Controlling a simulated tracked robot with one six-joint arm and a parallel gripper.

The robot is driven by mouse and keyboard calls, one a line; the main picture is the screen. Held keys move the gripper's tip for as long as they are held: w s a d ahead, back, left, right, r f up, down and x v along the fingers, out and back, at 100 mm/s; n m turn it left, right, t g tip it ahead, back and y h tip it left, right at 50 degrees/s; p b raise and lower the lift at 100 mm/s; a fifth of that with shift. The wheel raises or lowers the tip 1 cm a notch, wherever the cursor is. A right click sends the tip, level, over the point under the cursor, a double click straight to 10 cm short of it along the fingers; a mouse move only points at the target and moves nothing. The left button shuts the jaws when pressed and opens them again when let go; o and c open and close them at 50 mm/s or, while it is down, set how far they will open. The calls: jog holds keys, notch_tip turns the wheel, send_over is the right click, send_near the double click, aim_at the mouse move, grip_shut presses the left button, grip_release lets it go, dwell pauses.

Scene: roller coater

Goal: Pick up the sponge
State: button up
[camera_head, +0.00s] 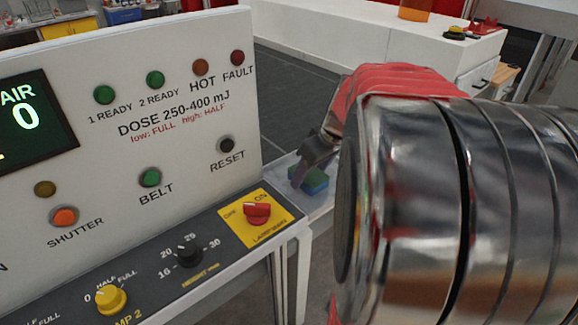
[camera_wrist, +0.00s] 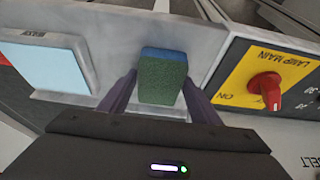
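The sponge (camera_wrist: 163,78) is a small block with a blue layer and a green layer. In the wrist view it stands at the centre, between the two purple-grey fingers of my gripper (camera_wrist: 161,88). The fingers are apart, one on each side of it, with their tips close to its sides; firm contact cannot be made out. In the head view the sponge (camera_head: 315,182) rests on a pale ledge just past the panel's right end. My gripper (camera_head: 308,164) is right at it from above, partly hiding it.
A control panel (camera_head: 225,195) with buttons stands left of the sponge. Its red lamp knob (camera_head: 257,213) on a yellow plate is close by, also seen in the wrist view (camera_wrist: 266,86). A light-blue pad (camera_wrist: 45,66) lies on the sponge's other side. A white bench (camera_head: 370,45) stands behind.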

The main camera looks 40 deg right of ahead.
aim_at(311, 174)
jog(key=c, duration=0.7)
jog(key=shift+r, duration=0.1)
notch_tip(311, 174, up, 10)
jog(key=shift+r, duration=0.2)
dwell(0.6)
jog(key=o, duration=0.4)
jog(key=c, duration=0.3)
